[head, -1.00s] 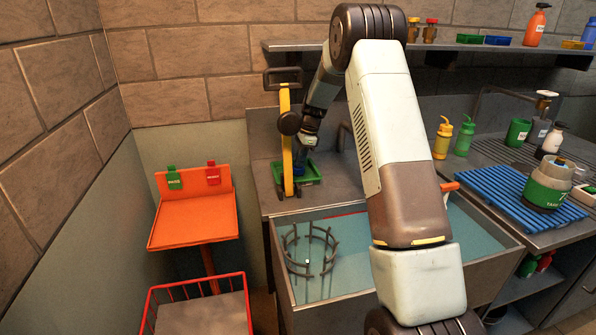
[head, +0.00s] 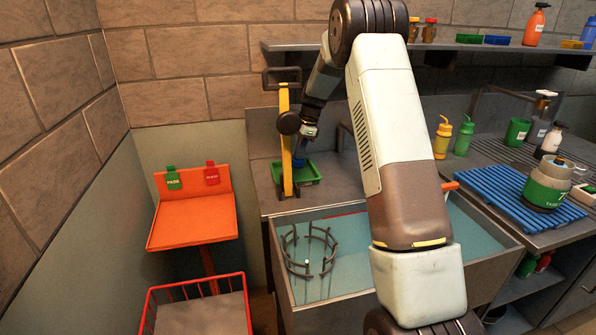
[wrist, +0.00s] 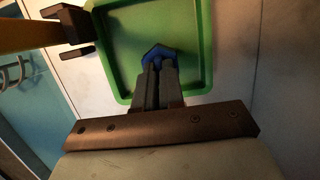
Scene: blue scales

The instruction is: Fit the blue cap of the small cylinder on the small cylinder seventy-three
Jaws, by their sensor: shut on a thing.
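My gripper (wrist: 158,75) is shut on a small blue cap (wrist: 156,52), which shows just past the fingertips in the wrist view. The cap is over the green tray (wrist: 203,45), near the middle of its visible part; whether it touches the tray floor I cannot tell. In the head view my gripper (head: 299,160) points down at the green tray (head: 312,177) on the counter, beside the yellow upright. A large green and grey cylinder (head: 545,190) stands on the blue slatted rack at the right.
A yellow upright with dark fittings (head: 286,140) stands close left of my gripper. A basin with a ring-shaped rack (head: 310,250) lies in front. An orange stand (head: 195,218) with green and red tags is at the left. Bottles and the blue rack (head: 488,180) are at the right.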

